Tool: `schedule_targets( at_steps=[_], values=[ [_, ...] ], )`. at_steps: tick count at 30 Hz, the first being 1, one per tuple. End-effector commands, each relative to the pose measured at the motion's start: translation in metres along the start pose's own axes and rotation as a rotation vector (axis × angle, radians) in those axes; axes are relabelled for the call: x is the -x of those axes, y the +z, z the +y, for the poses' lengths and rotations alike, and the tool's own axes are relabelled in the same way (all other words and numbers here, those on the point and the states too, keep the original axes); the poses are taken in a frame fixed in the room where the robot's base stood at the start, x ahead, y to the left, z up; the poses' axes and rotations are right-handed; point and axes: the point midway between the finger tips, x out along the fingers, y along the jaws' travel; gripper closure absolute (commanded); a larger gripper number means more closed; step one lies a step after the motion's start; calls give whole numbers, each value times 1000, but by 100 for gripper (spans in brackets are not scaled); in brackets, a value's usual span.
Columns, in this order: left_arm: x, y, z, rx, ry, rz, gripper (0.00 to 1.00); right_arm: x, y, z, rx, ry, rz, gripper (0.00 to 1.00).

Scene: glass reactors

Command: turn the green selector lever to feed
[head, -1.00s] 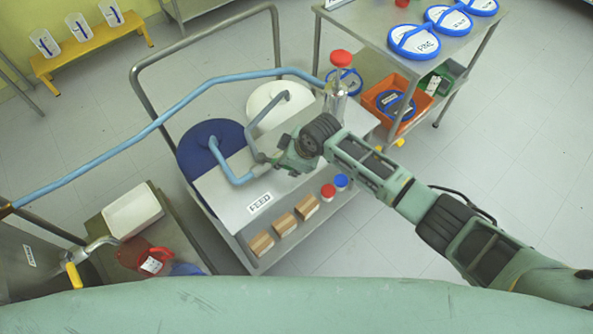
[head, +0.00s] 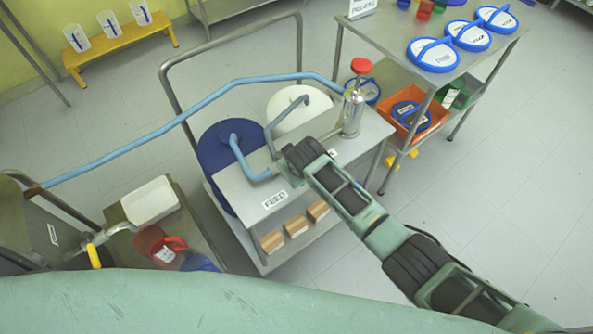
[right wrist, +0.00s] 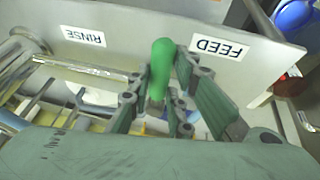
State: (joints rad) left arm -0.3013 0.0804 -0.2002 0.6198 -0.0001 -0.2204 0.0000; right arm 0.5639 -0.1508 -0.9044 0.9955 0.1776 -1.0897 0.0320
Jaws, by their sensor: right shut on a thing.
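The green selector lever (right wrist: 162,70) stands between the fingers of my right gripper (right wrist: 158,98) in the right wrist view. The gripper is shut on it. In that view the lever points up between the RINSE label (right wrist: 83,36) and the FEED label (right wrist: 219,48), apart from both. In the head view my right gripper (head: 287,180) is at the front of the grey cart panel, just right of the FEED label (head: 274,200). The lever is hidden there by the gripper. My left gripper is not in view.
Blue (head: 232,150) and white (head: 298,108) drums stand behind the panel, with hoses running to it. A glass vessel with a red knob (head: 361,66) stands at the panel's right end. Several boxes (head: 295,226) lie on the lower shelf. A steel table (head: 390,40) is back right.

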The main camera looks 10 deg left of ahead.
Motion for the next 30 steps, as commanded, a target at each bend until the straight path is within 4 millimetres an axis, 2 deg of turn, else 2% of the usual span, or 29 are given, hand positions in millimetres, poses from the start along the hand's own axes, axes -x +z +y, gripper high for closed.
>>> schedule_targets(
  at_steps=[11,12,18,30],
  values=[
    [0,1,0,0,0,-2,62,0,-2,-2,-9,-4,4,100],
    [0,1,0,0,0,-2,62,0,-2,-2,-9,-4,4,78],
    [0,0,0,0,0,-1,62,0,-1,-2,-7,-3,3,62],
    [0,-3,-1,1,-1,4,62,5,-1,-1,-6,-2,1,62]
  ],
)
